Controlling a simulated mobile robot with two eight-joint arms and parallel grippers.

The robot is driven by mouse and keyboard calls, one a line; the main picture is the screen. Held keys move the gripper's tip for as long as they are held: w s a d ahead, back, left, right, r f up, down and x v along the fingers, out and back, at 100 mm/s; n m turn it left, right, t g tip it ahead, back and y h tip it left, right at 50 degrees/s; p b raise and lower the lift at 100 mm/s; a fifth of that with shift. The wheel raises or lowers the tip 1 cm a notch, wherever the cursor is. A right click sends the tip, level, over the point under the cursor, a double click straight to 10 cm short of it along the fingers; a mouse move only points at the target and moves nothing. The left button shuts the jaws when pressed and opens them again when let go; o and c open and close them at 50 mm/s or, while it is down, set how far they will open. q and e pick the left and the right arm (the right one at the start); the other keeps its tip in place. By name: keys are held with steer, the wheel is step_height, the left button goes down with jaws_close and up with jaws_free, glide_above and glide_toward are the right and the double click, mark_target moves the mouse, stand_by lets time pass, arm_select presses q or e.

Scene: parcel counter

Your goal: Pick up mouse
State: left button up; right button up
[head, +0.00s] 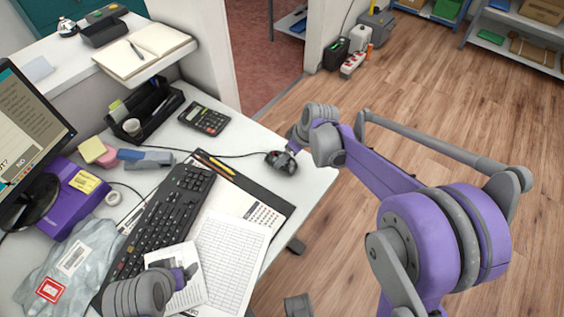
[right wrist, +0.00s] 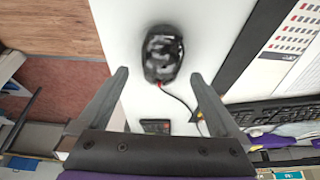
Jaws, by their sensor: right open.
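The mouse (head: 281,163) is dark with a patterned top and lies on the white desk near its right edge. In the right wrist view the mouse (right wrist: 162,53) is just beyond the fingertips, roughly centred between them. Its cable runs back toward the gripper there. My right gripper (head: 290,150) is above the mouse in the head view, its fingers mostly hidden by the wrist. In the right wrist view the right gripper (right wrist: 160,73) is open and empty. My left gripper (head: 188,273) is over papers at the lower left; its fingers are too small to read.
The cable (head: 225,156) crosses the desk. Bare white desk surrounds the mouse, and the desk edge is close on its right.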

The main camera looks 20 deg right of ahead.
arm_select(q)
steer(key=shift+f+b, duration=0.3)
steer(key=shift+f, duration=0.05)
arm_select(e)
steer(key=x, duration=0.4)
steer(key=shift+a+f, duration=0.15)
steer(key=shift+f, duration=0.1)
steer(key=shift+c, duration=0.3)
